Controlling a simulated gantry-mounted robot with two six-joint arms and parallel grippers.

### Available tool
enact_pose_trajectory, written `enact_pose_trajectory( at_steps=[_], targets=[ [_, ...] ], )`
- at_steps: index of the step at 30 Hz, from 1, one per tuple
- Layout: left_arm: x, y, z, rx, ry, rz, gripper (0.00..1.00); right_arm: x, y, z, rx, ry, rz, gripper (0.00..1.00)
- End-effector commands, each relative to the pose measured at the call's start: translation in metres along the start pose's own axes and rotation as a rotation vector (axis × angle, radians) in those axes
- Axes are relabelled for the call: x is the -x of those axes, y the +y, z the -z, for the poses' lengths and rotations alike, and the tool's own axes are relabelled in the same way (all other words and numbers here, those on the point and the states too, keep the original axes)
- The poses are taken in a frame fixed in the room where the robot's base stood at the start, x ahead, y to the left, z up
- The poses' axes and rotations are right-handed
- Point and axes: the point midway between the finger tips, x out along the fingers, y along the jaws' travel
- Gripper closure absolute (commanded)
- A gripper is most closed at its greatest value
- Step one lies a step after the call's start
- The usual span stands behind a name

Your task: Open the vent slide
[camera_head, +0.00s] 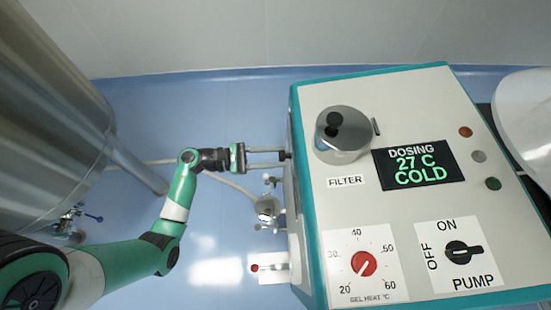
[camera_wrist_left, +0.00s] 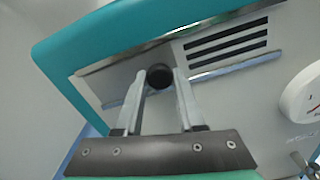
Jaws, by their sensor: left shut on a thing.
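The vent slide shows in the left wrist view as a grey plate (camera_wrist_left: 118,85) on the side of the machine, beside a row of dark vent slots (camera_wrist_left: 228,42). A round black knob (camera_wrist_left: 159,76) stands on the plate. My left gripper (camera_head: 285,155) reaches the left side of the machine in the head view. In the left wrist view my left gripper (camera_wrist_left: 161,82) has its two fingertips on either side of the knob and is shut on it. Several slots are uncovered. My right gripper is not in view.
The machine's top panel (camera_head: 405,205) carries a metal filter cap (camera_head: 342,135), a display (camera_head: 418,165) reading "DOSING 27 C COLD", a red heat dial (camera_head: 364,263) and a black pump switch (camera_head: 462,252). A valve with a red-tipped lever (camera_head: 256,268) sticks out below my gripper. A steel tank (camera_head: 45,120) stands left.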

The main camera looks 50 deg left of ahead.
Motion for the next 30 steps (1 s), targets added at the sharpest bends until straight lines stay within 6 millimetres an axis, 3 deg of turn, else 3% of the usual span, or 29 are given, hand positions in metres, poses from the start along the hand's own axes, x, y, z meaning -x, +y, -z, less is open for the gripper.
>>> enact_pose_trajectory(
  at_steps=[11, 12, 16, 30],
  targets=[
    [-0.0001, 0.0004, -0.0030, -0.003, -0.006, 0.000, 1.00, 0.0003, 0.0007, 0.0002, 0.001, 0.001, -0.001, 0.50],
    [-0.0001, 0.0003, -0.0029, -0.003, -0.006, 0.000, 0.56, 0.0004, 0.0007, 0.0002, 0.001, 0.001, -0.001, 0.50],
    [-0.0002, 0.0003, -0.0029, -0.003, -0.006, 0.001, 0.33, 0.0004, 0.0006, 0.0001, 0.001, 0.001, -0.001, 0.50],
    [0.0027, 0.0007, -0.0031, -0.003, -0.005, 0.000, 0.31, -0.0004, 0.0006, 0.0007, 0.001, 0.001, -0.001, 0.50]
  ],
)
